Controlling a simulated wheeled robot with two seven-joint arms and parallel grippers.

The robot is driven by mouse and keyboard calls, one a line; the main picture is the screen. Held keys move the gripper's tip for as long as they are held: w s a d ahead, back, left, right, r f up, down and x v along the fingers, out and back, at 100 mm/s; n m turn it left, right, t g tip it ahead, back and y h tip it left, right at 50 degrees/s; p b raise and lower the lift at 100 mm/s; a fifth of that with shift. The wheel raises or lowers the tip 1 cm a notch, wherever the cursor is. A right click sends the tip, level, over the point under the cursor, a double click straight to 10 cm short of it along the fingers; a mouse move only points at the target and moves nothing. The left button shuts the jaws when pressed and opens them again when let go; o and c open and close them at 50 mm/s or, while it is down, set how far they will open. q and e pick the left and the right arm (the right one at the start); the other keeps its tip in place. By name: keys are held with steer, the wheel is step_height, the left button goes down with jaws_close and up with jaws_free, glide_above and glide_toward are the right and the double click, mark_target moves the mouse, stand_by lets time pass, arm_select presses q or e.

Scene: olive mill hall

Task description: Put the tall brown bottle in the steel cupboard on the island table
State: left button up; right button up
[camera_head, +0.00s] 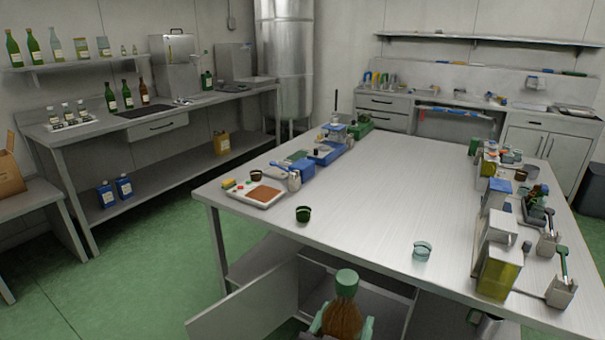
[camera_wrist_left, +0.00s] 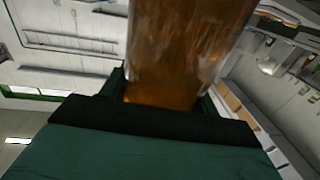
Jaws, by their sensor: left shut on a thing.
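The tall brown bottle (camera_head: 345,318) with a green cap is upright at the bottom centre of the head view, in front of the island table (camera_head: 370,190). My left gripper (camera_head: 342,330) is shut on it, with a pale green finger on each side. In the left wrist view the bottle's amber body (camera_wrist_left: 185,50) fills the space between the dark fingers (camera_wrist_left: 165,100). The steel cupboard (camera_head: 318,283) is under the table's near edge. Its door (camera_head: 245,303) stands open to the left, and the bottle hides part of the opening. My right gripper is not in view.
On the tabletop stand a dark green cup (camera_head: 303,214), a clear glass cup (camera_head: 422,251) and a white tray (camera_head: 255,194). Tins and containers (camera_head: 497,265) line the right edge. The table's middle is clear. A side bench (camera_head: 160,110) holds other bottles.

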arm_select(q)
steer(key=a+r+n+t+y, duration=0.2)
steer(key=a+n+y, duration=0.4)
steer(key=a, duration=2.2)
steer(key=shift+m+y, duration=0.7)
steer(key=f+b, duration=0.2)
steer(key=b, duration=0.1)
steer(key=f+b, duration=0.2)
steer(key=shift+s+d+f, duration=0.1)
steer(key=shift+d, duration=0.25)
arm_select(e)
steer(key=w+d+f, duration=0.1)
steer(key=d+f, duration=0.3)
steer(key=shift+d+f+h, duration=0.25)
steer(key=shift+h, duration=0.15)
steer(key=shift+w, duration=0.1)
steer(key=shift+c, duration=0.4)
